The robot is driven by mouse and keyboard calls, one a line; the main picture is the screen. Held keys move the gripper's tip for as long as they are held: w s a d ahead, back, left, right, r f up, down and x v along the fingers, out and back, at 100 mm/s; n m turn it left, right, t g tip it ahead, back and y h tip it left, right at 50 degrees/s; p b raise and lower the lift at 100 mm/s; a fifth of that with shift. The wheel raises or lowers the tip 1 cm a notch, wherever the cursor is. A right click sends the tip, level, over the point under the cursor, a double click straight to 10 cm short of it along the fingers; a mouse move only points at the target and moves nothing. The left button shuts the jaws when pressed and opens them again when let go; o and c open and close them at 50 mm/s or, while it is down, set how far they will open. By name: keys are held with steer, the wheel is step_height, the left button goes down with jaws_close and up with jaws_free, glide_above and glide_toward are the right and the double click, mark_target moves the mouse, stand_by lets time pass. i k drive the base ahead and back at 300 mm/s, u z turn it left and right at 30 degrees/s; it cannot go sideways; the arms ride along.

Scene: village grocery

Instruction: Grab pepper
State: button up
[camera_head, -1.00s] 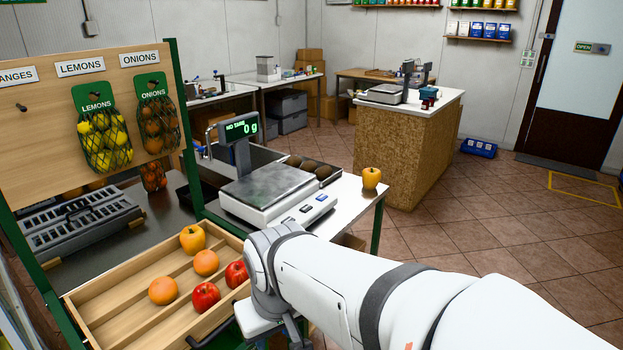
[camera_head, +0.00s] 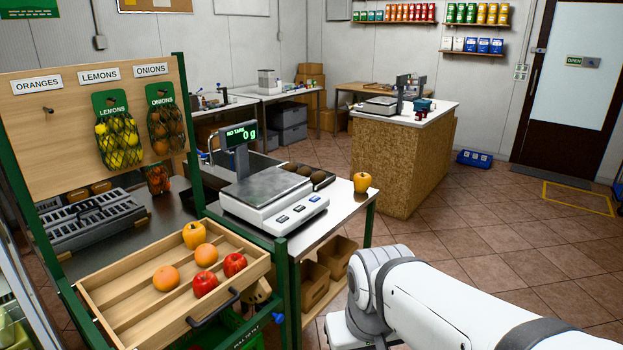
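A yellow-orange pepper (camera_head: 362,182) stands on the right end of the metal counter (camera_head: 345,205), to the right of the scale. A second yellow pepper (camera_head: 194,235) lies at the back of the wooden tray (camera_head: 122,327), behind two oranges (camera_head: 166,278) and two red apples (camera_head: 235,264). My white arm comes in from the lower right, to the right of the tray and below the counter pepper. Its gripper does not show; the arm's near end drops out at the bottom edge.
A scale (camera_head: 272,195) reading 0 g stands on the counter, with dark brown items in a tray behind it. Cardboard boxes (camera_head: 330,258) sit under the counter. A wood-sided counter (camera_head: 402,155) stands farther back.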

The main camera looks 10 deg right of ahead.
mark_target(362, 181)
steer(key=z, duration=0.05)
steer(key=i, duration=0.85)
steer(key=z, duration=2.3)
steer(key=i, duration=1.35)
steer(key=u, duration=2.5)
